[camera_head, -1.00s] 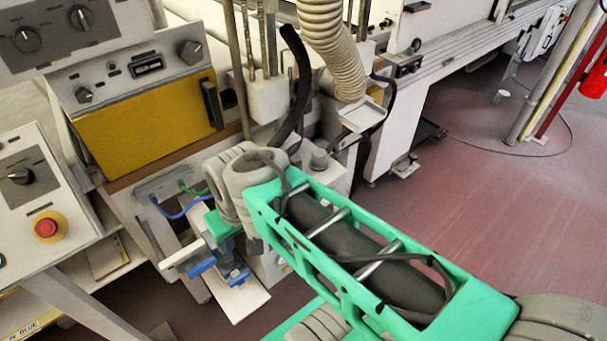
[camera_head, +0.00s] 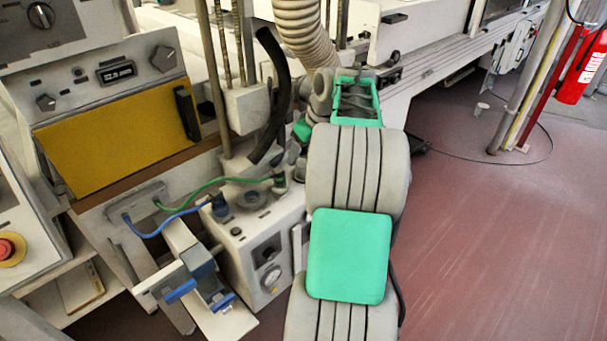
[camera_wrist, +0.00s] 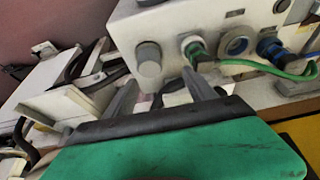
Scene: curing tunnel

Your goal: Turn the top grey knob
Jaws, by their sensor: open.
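A round grey knob (camera_wrist: 148,58) stands on the top face of the white box (camera_wrist: 205,25) in the wrist view, beside a green cable plug (camera_wrist: 196,50). My gripper (camera_wrist: 158,80) is open and empty, with its fingertips pointing towards the knob. The knob shows between the two fingers in the picture, and I see no clear contact. In the head view the same white box (camera_head: 240,268) stands left of my arm, which hides its right side and this knob.
A black hose (camera_head: 274,95) and a ribbed duct (camera_head: 297,30) rise behind the box. A blue and white clamp-like part (camera_head: 198,270) projects at its left. Red floor (camera_head: 480,240) is clear on the right.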

